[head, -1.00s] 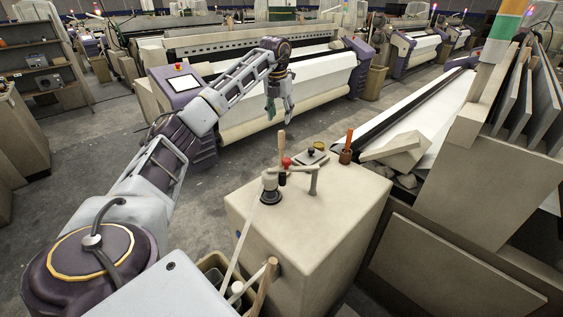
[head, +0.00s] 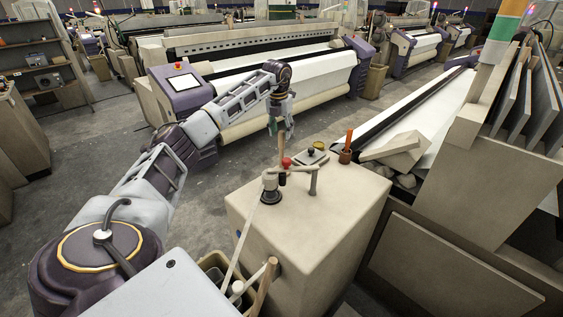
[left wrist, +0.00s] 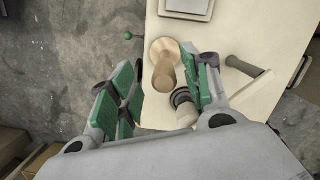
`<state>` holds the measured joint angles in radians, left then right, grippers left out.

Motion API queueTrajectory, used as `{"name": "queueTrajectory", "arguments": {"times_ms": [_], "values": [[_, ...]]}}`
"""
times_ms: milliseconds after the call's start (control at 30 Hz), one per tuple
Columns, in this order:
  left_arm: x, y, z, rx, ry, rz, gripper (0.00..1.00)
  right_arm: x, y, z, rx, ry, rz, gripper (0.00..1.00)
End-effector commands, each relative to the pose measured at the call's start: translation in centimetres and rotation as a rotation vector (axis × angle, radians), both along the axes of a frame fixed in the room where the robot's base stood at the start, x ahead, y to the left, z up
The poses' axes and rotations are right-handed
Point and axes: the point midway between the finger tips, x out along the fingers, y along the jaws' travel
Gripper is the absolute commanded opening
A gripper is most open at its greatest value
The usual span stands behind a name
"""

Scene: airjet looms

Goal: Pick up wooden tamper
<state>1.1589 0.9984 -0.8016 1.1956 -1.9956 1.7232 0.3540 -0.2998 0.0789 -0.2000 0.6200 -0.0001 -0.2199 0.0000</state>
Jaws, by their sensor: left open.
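A light wooden tamper (left wrist: 164,52) with a broad round end and a narrower handle shows in the left wrist view, between the green finger pads. In the head view its upright wooden handle (head: 281,147) rises from the beige cabinet top (head: 325,212). My left gripper (head: 281,129) is open, pointing down with its fingertips around the height of the handle's top. In the left wrist view the left gripper (left wrist: 161,75) has pads on both sides of the tamper; contact cannot be told. My right gripper is not in view.
A black-ringed piece (left wrist: 182,97) lies close to the tamper in the left wrist view. Looms fill the background; grey floor (head: 205,205) is clear at left.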

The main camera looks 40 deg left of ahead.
Motion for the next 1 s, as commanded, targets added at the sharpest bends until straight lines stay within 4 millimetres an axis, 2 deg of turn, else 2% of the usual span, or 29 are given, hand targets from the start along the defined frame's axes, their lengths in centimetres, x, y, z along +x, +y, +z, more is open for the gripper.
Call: {"name": "queueTrajectory", "arguments": {"times_ms": [267, 700, 1000], "values": [[-0.1, -0.1, -1.0, 0.000, 0.002, 0.000, 0.48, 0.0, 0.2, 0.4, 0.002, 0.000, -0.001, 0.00], [0.2, -0.3, -4.8, 0.001, 0.001, 0.000, 0.48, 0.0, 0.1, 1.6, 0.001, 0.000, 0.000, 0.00], [0.2, -0.2, -5.2, 0.000, 0.000, 0.000, 0.48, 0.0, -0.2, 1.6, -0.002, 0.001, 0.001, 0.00]]}}
